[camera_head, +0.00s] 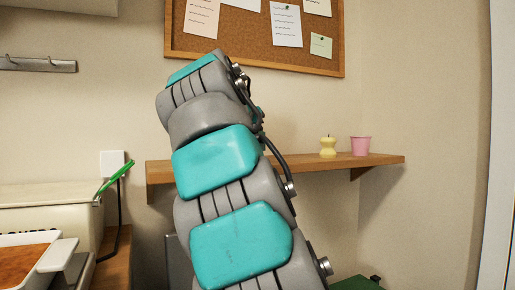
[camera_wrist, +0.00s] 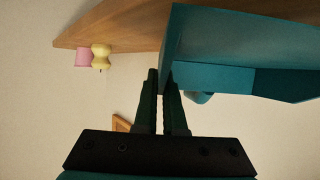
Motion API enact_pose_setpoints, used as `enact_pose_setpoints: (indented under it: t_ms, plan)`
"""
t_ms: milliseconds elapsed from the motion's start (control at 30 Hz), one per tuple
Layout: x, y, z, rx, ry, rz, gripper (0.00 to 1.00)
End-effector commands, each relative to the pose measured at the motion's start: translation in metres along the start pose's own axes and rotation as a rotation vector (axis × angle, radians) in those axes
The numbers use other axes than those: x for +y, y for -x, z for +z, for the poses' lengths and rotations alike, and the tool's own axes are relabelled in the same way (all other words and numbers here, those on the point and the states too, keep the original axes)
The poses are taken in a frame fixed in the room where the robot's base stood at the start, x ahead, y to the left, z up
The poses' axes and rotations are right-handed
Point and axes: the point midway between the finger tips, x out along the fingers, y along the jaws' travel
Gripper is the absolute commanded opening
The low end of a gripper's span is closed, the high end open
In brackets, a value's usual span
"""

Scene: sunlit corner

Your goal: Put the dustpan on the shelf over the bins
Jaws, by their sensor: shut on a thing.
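The dustpan (camera_wrist: 210,77) is teal and fills the upper right of the wrist view. My gripper (camera_wrist: 161,78) is shut on it, with the dark fingertips at its near left edge; the exact hold is partly hidden. The wooden shelf (camera_head: 310,162) is on the wall in the head view, partly behind my arm. In the wrist view, which is upside down, the shelf (camera_wrist: 120,25) runs behind the dustpan. I cannot tell whether they touch. My gripper and the dustpan are hidden behind my arm in the head view.
A corkboard (camera_head: 335,60) hangs above. A green bin top (camera_head: 356,284) shows below. A counter with a cream box (camera_head: 45,205) is at left.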

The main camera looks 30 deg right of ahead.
Motion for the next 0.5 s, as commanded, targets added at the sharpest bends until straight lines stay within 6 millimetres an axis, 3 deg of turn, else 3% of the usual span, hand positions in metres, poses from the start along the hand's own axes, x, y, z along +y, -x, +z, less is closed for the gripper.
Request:
enact_pose_setpoints:
  t_ms: [300,500]
  plan:
    - [0.001,-0.008,0.021,0.003,-0.001,0.0,0.0]
    - [0.0,-0.008,0.023,0.005,-0.002,-0.002,0.0]
